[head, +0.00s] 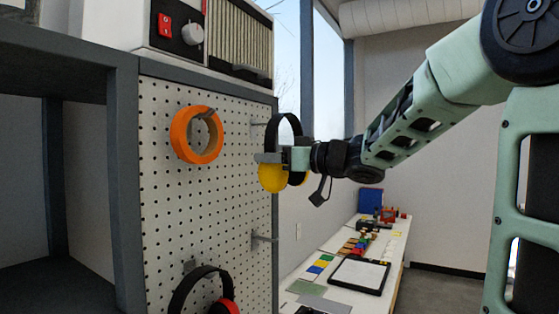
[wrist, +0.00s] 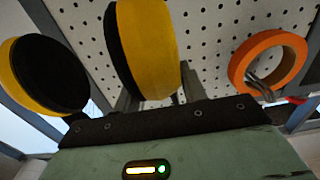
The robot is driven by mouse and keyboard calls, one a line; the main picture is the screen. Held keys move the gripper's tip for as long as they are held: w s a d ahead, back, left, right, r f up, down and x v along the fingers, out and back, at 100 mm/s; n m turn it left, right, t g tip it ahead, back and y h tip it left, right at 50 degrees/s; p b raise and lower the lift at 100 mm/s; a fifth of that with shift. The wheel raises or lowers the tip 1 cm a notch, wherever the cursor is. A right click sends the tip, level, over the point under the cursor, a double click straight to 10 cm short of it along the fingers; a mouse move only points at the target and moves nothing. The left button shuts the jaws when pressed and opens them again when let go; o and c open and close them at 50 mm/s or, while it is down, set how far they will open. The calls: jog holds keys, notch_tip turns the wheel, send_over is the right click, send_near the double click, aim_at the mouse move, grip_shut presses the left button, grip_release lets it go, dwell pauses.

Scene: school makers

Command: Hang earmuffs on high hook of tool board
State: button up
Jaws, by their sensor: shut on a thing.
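The earmuffs (head: 272,178) have yellow cups and a black headband that arches upward. My gripper (head: 270,158) is shut on them and holds them upright in front of the right part of the white pegboard tool board (head: 228,205). In the wrist view, one yellow cup (wrist: 148,45) is between the fingers and the other is at the left. A high hook (head: 258,124) sticks out of the board just left of the headband's top. From this angle I cannot tell whether the band touches it. A lower hook (head: 262,239) below is empty.
An orange tape ring (head: 197,135) hangs on a hook at the board's upper left. Red-and-black earmuffs (head: 205,290) hang at the lower left. A grey frame (head: 125,180) edges the board. A low white bench (head: 340,285) with small items stands behind.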

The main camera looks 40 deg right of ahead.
jog(key=shift+f+b+x, duration=0.25)
jog(key=shift+b+x, duration=0.05)
jog(key=shift+x, duration=0.7)
jog(key=shift+f+b+x, duration=0.25)
jog(key=shift+b+x, duration=0.1)
jog(key=shift+x, duration=0.65)
jog(key=shift+f+b+x, duration=0.2)
jog(key=shift+b+x, duration=0.1)
jog(key=shift+x, duration=0.7)
jog(key=o, duration=1.2)
jog(key=p+v, duration=0.3)
jog(key=v, duration=1.4)
jog(key=shift+s+p, duration=0.25)
jog(key=shift+p, duration=0.15)
